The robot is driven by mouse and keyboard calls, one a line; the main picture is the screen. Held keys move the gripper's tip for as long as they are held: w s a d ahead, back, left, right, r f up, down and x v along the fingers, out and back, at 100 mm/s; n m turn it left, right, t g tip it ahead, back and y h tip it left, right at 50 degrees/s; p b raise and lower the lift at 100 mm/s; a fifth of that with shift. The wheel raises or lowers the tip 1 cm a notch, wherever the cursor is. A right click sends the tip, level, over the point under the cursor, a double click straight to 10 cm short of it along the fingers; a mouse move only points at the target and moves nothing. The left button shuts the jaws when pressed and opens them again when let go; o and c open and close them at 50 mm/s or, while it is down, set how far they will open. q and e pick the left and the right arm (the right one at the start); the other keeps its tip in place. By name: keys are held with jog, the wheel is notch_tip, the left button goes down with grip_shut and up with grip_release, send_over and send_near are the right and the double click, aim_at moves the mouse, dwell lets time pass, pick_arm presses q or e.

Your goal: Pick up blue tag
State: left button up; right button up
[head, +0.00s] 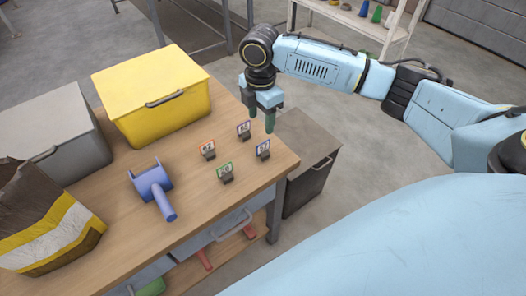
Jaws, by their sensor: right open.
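The blue tag (263,149) stands upright in a small dark clip near the right edge of the wooden table. My right gripper (261,121) hangs above the table's right edge, a little beyond the blue tag in the picture and apart from it. Its fingers point down, open and empty. A purple tag (243,129) stands just left of the gripper. A red-orange tag (208,150) and a green tag (224,171) stand to the left of the blue one. My left gripper is not in view.
On the table (245,195) are a yellow lidded box (150,90), a grey box (60,135), a blue scoop-like tool (155,187) and a paper sack (45,225). A dark cabinet (308,165) stands beyond the right edge. Open table surrounds the tags.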

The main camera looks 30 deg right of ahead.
jog(key=b, duration=0.1)
send_over(263, 150)
jog(key=f, duration=0.7)
jog(key=shift+a+f, duration=0.25)
jog(key=shift+f, duration=0.15)
jog(key=shift+w+d+f+b, duration=0.1)
jog(key=shift+d+f+b, duration=0.1)
jog(key=shift+f, duration=0.65)
jog(key=shift+d+f+b, duration=0.1)
jog(key=shift+f+b, duration=0.05)
jog(key=shift+f, duration=0.75)
jog(key=shift+w+d+f+b, duration=0.1)
jog(key=shift+f+b, duration=0.1)
jog(key=shift+f, duration=0.65)
jog(key=c, duration=1.2)
